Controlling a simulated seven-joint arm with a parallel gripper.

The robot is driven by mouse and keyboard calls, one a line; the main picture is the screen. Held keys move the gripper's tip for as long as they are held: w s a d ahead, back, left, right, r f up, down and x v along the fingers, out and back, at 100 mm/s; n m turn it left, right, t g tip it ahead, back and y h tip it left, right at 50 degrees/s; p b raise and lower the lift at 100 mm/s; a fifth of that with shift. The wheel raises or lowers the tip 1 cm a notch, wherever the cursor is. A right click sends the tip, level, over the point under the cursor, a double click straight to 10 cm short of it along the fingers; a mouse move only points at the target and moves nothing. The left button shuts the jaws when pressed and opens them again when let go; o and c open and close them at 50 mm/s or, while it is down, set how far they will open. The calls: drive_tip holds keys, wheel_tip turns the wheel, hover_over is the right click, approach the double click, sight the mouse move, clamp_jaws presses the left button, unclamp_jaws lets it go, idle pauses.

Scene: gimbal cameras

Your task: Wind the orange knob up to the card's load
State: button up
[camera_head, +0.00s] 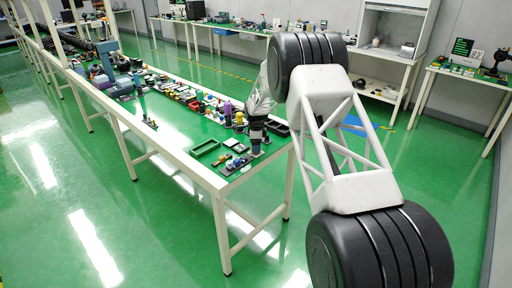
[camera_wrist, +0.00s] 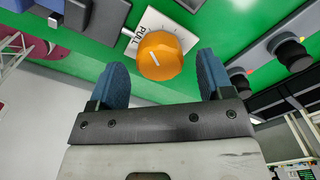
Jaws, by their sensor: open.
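The orange knob (camera_wrist: 160,58) is at the upper middle of the wrist view, with a short white mark on its face. A white card or plate with black lettering that reads PULL (camera_wrist: 158,22) lies behind it, partly hidden by the knob. My gripper (camera_wrist: 161,66) is open. Its two blue fingers stand to the left and right of the knob with a visible gap on each side, and I see no contact. In the head view my gripper (camera_head: 257,138) is over the near end of the long bench, and the knob cannot be made out there.
In the wrist view dark round-topped fittings (camera_wrist: 290,52) stand at the right, and dark blocks (camera_wrist: 78,12) at the upper left.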

drive_tip(key=shift+r, duration=3.35)
drive_tip(key=shift+s+r, duration=0.1)
drive_tip(key=shift+s+r, duration=0.1)
drive_tip(key=shift+r, duration=0.15)
drive_tip(key=s+d+r+n, duration=0.3)
drive_tip(key=s+r, duration=0.5)
drive_tip(key=s, duration=0.3)
drive_tip(key=s+d+r+n+t, duration=0.1)
drive_tip(key=s+d+r+n, duration=0.2)
drive_tip(key=s+r, duration=0.6)
drive_tip(key=s+d+r+n, duration=0.3)
drive_tip(key=s+r, duration=0.5)
drive_tip(key=s, duration=0.4)
drive_tip(key=s+d+n, duration=0.1)
drive_tip(key=s+n, duration=0.2)
drive_tip(key=s, duration=0.9)
drive_tip(key=s+d+f+n+t, duration=0.1)
drive_tip(key=s+d+n, duration=0.1)
drive_tip(key=s, duration=1.1)
drive_tip(key=s+d+f+n, duration=0.1)
drive_tip(key=s+n, duration=0.3)
drive_tip(key=s, duration=0.8)
drive_tip(key=shift+s+d+t, duration=0.2)
drive_tip(key=shift+d+t, duration=0.1)
drive_tip(key=shift+d, duration=0.25)
